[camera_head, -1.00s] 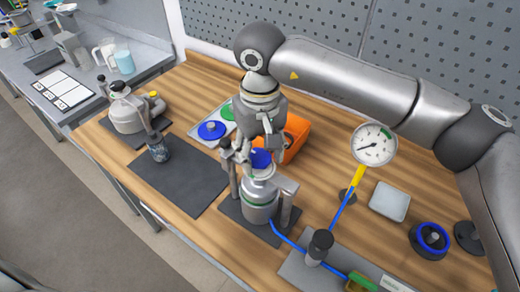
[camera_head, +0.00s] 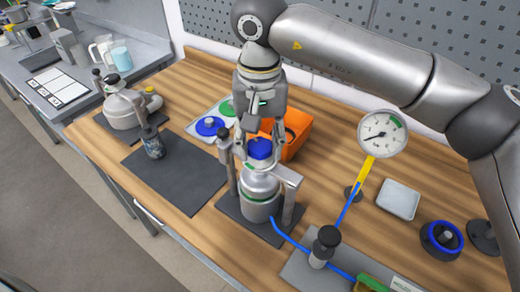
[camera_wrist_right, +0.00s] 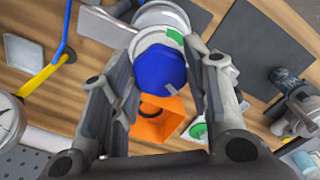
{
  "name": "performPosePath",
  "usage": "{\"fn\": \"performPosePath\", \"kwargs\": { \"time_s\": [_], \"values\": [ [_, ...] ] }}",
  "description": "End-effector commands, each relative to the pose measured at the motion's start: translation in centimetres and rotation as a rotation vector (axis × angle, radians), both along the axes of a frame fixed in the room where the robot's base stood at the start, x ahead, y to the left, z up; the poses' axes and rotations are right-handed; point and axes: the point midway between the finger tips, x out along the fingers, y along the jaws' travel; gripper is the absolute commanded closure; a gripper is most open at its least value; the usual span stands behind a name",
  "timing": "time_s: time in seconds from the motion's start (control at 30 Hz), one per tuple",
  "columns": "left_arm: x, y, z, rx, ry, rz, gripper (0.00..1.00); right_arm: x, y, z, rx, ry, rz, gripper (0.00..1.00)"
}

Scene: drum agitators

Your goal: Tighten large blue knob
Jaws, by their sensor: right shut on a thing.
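The large blue knob (camera_head: 261,148) sits on top of the metal drum (camera_head: 260,190), which stands upright in a clamp stand. In the right wrist view the knob (camera_wrist_right: 160,70) is between the two fingers. My right gripper (camera_head: 259,152) comes down from above and is shut on the knob. It also shows in the right wrist view (camera_wrist_right: 163,78), with one finger on each side of the knob. The finger contacts are partly hidden in the head view. My left gripper is not in view.
An orange bin (camera_head: 296,130) stands close behind the drum. A pressure gauge (camera_head: 382,133) stands to the right, with a blue hose running from the drum. A black-capped fitting (camera_head: 325,245) stands in front right. The dark mat (camera_head: 175,175) left of the drum is mostly clear.

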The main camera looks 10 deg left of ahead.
Motion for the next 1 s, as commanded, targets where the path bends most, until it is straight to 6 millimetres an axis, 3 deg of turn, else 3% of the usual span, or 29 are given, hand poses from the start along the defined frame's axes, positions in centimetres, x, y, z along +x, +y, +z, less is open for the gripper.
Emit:
{"fn": "performPosePath", "kwargs": {
  "time_s": [0.03, 0.3, 1.0],
  "values": [
    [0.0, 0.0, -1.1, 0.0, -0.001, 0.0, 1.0, 0.1, 0.0, -0.4, 0.0, -0.005, -0.046, 0.8],
    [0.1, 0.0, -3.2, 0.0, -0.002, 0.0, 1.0, 0.1, 0.1, -0.2, 0.002, -0.005, -0.302, 0.8],
    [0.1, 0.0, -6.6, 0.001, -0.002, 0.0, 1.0, 0.1, 0.2, 0.1, 0.005, -0.004, -0.968, 0.8]
  ]
}}
